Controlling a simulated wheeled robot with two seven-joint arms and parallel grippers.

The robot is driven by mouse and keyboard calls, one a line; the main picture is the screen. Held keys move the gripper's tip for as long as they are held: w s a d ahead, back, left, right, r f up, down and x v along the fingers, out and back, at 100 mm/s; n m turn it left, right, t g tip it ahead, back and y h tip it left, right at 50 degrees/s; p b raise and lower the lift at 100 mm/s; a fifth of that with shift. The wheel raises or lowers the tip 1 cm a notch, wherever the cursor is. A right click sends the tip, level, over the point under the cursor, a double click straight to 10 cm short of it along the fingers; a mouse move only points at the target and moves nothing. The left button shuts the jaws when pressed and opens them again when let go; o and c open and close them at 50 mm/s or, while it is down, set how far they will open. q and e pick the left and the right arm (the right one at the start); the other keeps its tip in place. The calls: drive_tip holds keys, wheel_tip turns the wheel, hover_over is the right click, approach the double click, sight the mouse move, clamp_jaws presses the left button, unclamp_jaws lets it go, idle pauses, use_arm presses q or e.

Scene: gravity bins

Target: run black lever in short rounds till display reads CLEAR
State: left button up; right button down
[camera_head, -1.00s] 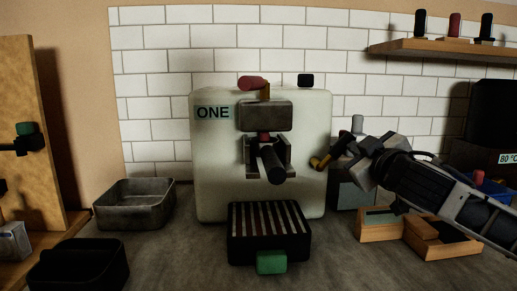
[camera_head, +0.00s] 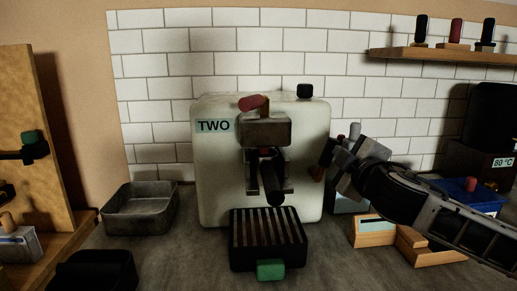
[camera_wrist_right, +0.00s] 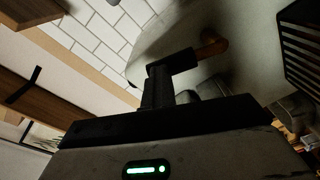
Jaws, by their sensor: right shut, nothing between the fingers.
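The pale machine (camera_head: 215,180) stands against the tiled wall, and its display (camera_head: 214,126) reads TWO. My right gripper (camera_head: 326,156) is shut and empty beside the machine's right side, below the black knob. A brown wooden knob (camera_head: 317,174) is close to its tips. In the wrist view, the gripper (camera_wrist_right: 172,66) overlaps the knob (camera_wrist_right: 212,47); contact is unclear.
A slatted drip tray (camera_head: 268,255) sits in front of the machine. A metal pan (camera_head: 140,222) and a black container (camera_head: 92,275) are at left. Wooden boxes (camera_head: 373,233) and a blue container (camera_head: 470,194) lie under or near my right arm.

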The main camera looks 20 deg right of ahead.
drive_tip(key=shift+w+a+r+n+p, duration=0.1)
drive_tip(key=shift+a+r+n+p, duration=0.15)
drive_tip(key=shift+a+n+p, duration=0.55)
drive_tip(key=shift+d+f, duration=0.1)
drive_tip(key=shift+w+a+r+n+p, duration=0.2)
drive_tip(key=shift+a+n+p, duration=0.3)
drive_tip(key=shift+p, duration=0.6)
drive_tip(key=c, duration=2.1)
unclamp_jaws()
drive_tip(key=shift+f+n, duration=0.1)
drive_tip(key=shift+n, duration=0.2)
drive_tip(key=o, duration=0.5)
